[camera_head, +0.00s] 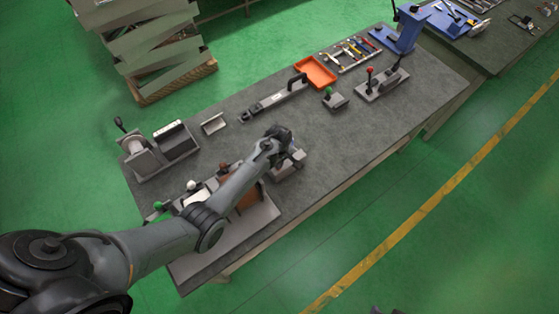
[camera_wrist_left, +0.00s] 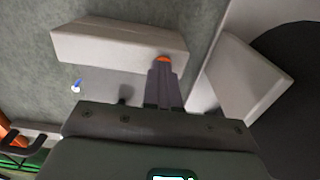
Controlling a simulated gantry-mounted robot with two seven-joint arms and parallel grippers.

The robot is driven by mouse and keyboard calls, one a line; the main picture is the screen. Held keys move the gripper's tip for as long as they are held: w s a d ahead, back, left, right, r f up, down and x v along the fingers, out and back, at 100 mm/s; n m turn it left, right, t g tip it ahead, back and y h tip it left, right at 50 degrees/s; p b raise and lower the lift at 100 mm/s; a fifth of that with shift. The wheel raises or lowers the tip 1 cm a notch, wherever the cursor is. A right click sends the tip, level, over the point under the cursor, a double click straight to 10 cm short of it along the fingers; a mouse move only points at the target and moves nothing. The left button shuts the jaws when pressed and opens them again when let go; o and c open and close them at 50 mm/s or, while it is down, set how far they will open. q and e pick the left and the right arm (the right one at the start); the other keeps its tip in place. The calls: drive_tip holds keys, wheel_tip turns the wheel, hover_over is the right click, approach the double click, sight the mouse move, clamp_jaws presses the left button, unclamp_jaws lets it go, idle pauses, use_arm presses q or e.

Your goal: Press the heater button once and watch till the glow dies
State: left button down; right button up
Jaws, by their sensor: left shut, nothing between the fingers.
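My left gripper (camera_head: 290,152) is over the near part of the grey workbench, by a small grey device (camera_head: 287,169) that my wrist partly covers. In the left wrist view the left gripper's fingers (camera_wrist_left: 164,78) are shut with nothing between them. They reach between a pale grey block (camera_wrist_left: 125,44) and a tilted pale block (camera_wrist_left: 241,76). A small orange patch (camera_wrist_left: 163,58) shows right at the fingertips; I cannot tell whether it is the button or a glow. Contact is unclear. I cannot make out my right gripper.
My left arm crosses above a plate with several coloured knobs (camera_head: 247,229). The bench's right middle is clear.

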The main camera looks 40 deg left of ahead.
use_arm(q)
drive_tip(key=r+p, duration=0.1)
drive_tip(key=r, duration=0.1)
drive_tip(key=r+p, duration=0.1)
drive_tip(key=r, duration=0.1)
drive_tip(key=shift+w+p, duration=0.25)
drive_tip(key=shift+p, duration=0.1)
wheel_tip(320, 180, up, 9)
drive_tip(key=b, duration=0.1)
drive_tip(key=shift+r, duration=0.2)
drive_tip(key=s+d+r+m+t, duration=0.1)
drive_tip(key=s+d+r+m, duration=0.1)
drive_tip(key=s+m, duration=0.3)
drive_tip(key=s+d+r+m+t, duration=0.1)
drive_tip(key=s+m, duration=0.4)
drive_tip(key=s, duration=0.8)
drive_tip(key=s+d+r+m+t+p, duration=0.1)
drive_tip(key=s+d+r+m, duration=0.2)
drive_tip(key=s, duration=0.6)
wheel_tip(320, 180, up, 3)
drive_tip(key=m, duration=0.3)
drive_tip(key=shift+d+f+t, duration=0.15)
drive_tip(key=shift+f+t, duration=0.05)
drive_tip(key=shift+t, duration=0.1)
idle(3.1)
